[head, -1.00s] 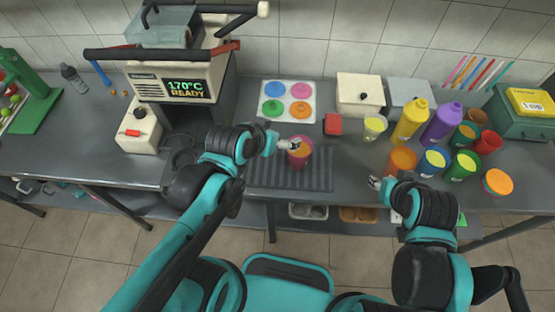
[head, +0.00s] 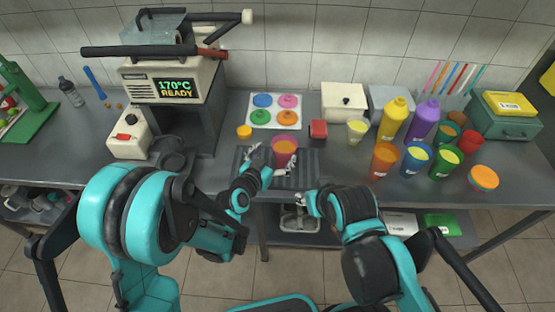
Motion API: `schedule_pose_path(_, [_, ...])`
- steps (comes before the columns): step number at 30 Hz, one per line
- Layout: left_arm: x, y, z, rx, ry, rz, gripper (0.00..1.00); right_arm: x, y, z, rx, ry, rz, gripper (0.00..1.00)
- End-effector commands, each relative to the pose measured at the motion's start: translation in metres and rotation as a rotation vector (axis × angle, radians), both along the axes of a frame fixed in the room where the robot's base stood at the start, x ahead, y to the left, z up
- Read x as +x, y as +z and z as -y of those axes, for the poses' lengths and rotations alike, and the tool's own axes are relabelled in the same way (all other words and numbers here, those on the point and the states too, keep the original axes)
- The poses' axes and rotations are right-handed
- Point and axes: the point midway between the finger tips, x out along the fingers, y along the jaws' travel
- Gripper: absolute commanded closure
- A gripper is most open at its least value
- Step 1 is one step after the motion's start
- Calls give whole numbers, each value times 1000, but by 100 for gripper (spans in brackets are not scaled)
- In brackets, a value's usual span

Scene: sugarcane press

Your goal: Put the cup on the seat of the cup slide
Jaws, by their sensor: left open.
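A pink cup with orange contents (head: 285,153) stands upright on the dark ribbed mat (head: 306,178) at the middle of the counter. My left gripper (head: 265,161) is open and empty just left of the cup, its fingers spread, and I see no clear grip on the cup. My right gripper (head: 299,197) is low at the counter's front edge, below and right of the cup; its fingers are too small to read. A dark curved part (head: 170,154) sits at the foot of the press (head: 178,88); I cannot make out a cup seat on it.
Several filled cups, such as an orange one (head: 383,160), and a yellow bottle (head: 393,119) crowd the right side.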

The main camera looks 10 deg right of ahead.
Motion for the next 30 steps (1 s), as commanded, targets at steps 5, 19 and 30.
schedule_pose_path(5, [15,-7,16,0,-2,-1,8,0,-8,0,0,0,0,60])
schedule_pose_path(19, [44,-16,41,0,0,-2,8,0,-18,0,0,0,0,60])
schedule_pose_path(30, [44,-16,41,0,0,-2,87,0,-18,0,0,0,0,60])
